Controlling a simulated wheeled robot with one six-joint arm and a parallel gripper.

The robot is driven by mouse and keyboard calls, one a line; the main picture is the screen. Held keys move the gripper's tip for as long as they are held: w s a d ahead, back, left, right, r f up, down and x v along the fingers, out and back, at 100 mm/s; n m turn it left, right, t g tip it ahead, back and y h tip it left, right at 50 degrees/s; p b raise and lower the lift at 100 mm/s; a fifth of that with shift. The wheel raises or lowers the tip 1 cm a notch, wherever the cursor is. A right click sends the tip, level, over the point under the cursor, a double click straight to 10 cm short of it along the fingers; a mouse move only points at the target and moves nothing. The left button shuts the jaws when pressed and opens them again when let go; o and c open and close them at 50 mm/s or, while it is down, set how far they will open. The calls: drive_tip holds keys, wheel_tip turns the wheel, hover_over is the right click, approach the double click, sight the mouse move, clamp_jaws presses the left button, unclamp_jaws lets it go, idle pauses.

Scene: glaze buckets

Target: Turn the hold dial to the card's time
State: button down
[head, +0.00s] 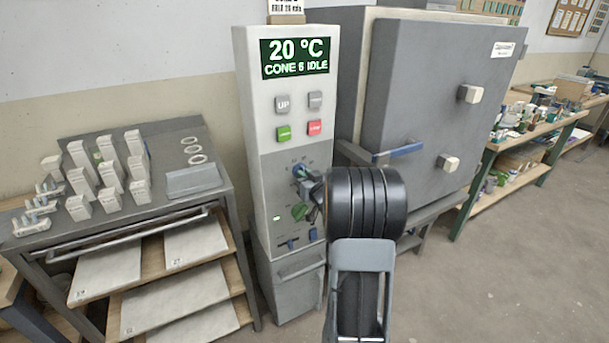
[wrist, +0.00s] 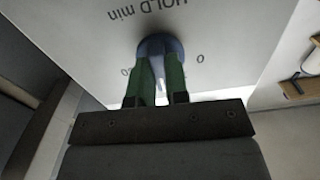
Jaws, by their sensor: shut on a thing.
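The hold dial is a blue-grey round knob with a raised bar, labelled "HOLD min" upside down in the wrist view (wrist: 157,46). A "0" is printed beside the dial; another mark is partly hidden by a finger. The dial's pointer setting is unclear. The card (head: 286,5) above the controller is cut off at the top; its small line seems to read 25 min, but is blurred.
The controller display (head: 295,57) reads 20 °C, CONE 6 IDLE. Several buttons sit below it. The grey kiln (head: 430,110) stands right; a shelf cart (head: 150,235) stands left.

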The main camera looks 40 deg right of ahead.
drive_tip(key=shift+m+p, duration=0.55)
drive_tip(key=shift+m, duration=1.45)
drive_tip(key=c, duration=1.1)
unclamp_jaws()
drive_tip(key=s, duration=0.4)
drive_tip(key=s+a, duration=0.1)
drive_tip(key=s, duration=0.4)
drive_tip(key=s+a, duration=0.1)
drive_tip(key=s, duration=0.3)
drive_tip(key=shift+s, duration=0.35)
